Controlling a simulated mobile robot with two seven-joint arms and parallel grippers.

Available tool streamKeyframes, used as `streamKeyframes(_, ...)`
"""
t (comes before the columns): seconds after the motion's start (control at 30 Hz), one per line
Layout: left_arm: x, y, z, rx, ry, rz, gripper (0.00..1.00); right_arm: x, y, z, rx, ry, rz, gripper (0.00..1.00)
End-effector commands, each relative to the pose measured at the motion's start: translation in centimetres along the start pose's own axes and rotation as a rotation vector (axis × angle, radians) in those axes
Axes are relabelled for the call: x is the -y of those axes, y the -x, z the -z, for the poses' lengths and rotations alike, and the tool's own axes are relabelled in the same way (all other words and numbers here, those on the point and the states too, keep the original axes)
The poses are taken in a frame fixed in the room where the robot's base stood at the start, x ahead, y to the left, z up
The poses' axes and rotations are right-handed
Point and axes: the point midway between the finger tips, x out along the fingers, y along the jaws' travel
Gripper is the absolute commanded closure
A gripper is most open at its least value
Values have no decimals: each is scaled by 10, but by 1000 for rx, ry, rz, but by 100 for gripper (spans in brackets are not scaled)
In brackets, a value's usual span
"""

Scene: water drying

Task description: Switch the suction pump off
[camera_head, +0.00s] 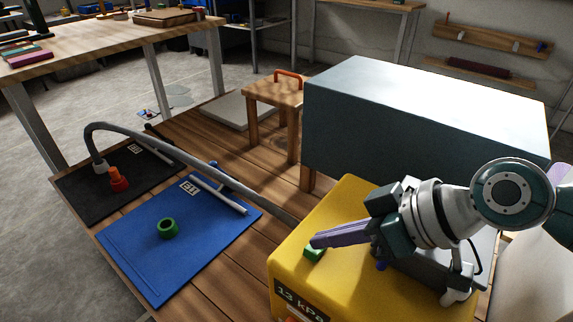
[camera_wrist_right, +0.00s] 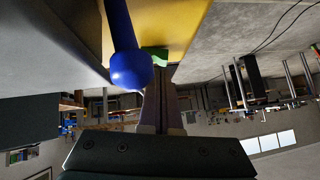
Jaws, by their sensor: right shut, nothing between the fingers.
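The suction pump is a yellow box (camera_head: 345,205) at the lower right of the head view, with a dark "13 kPa" display (camera_head: 301,303) on its front. A green block-like switch (camera_head: 314,254) sits on its top; it also shows in the wrist view (camera_wrist_right: 154,55). My right gripper (camera_head: 314,241) is shut and empty, its purple fingers reaching left with the tips right at the green switch. I cannot tell whether they touch it. A blue rounded knob (camera_wrist_right: 131,68) is close to the fingers in the wrist view. My left gripper is not in view.
A grey hose (camera_head: 200,160) arches from the pump side to an orange-red fitting (camera_head: 119,181) on a black mat (camera_head: 83,196). A blue mat (camera_head: 150,259) holds a green ring (camera_head: 168,229). A large grey box (camera_head: 400,105) stands behind the pump.

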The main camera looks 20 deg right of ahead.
Motion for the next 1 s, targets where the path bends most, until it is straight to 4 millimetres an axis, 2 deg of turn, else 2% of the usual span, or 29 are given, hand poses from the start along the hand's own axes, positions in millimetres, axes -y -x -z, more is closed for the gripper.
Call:
streamKeyframes(0.43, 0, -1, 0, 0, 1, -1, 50, 1, -3, -4, 0, 1, -1, 100)
streamKeyframes(0.8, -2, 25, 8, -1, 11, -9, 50, 4, -9, -13, 10, 144, -144, 100)
streamKeyframes(1.0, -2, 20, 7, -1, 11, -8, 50, 3, -12, -18, 15, 143, -143, 100)
